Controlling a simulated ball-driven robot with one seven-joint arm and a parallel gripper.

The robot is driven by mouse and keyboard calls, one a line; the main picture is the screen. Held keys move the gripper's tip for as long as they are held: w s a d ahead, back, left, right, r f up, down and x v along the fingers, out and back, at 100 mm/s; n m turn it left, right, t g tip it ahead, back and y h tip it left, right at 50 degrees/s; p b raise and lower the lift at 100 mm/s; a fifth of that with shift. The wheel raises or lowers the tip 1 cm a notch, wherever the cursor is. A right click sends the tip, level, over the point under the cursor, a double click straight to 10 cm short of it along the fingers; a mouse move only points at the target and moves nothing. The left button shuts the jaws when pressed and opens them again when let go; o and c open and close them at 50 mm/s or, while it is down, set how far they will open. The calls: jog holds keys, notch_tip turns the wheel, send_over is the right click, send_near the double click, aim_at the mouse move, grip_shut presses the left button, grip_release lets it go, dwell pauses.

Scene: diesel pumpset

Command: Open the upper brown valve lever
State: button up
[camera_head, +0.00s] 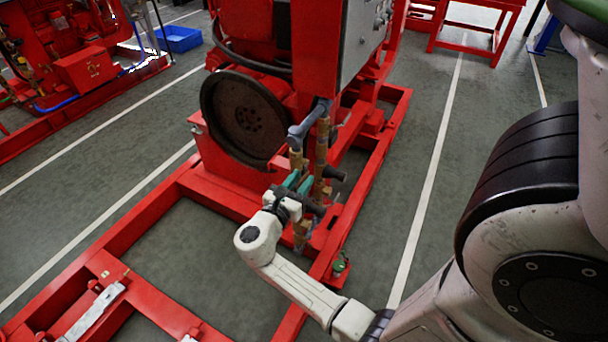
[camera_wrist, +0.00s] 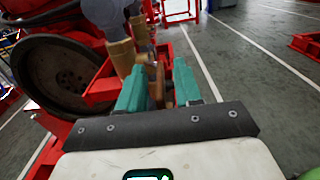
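Brass and brown valve fittings (camera_head: 321,160) stand on the pipes at the front of the red pumpset. They also show in the wrist view (camera_wrist: 122,57). My gripper (camera_head: 298,181) is beside them, with its teal fingers pointing at the pipework. In the wrist view my gripper (camera_wrist: 159,80) has its two fingers apart, with a narrow brown part (camera_wrist: 160,86) showing between or just beyond them. I take this part to be the upper brown lever, but its outline is partly hidden. I cannot tell whether either finger touches it.
A grey pipe elbow (camera_head: 308,124) is just above the fittings. A dark flywheel (camera_head: 242,118) is to the left, and a grey panel (camera_head: 360,40) is above. The red base frame (camera_head: 225,200) runs below. Open floor (camera_head: 440,230) lies to the right.

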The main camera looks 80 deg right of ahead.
jog(key=shift+x, duration=1.15)
jog(key=shift+w, duration=0.1)
jog(key=shift+c, duration=0.4)
grip_shut()
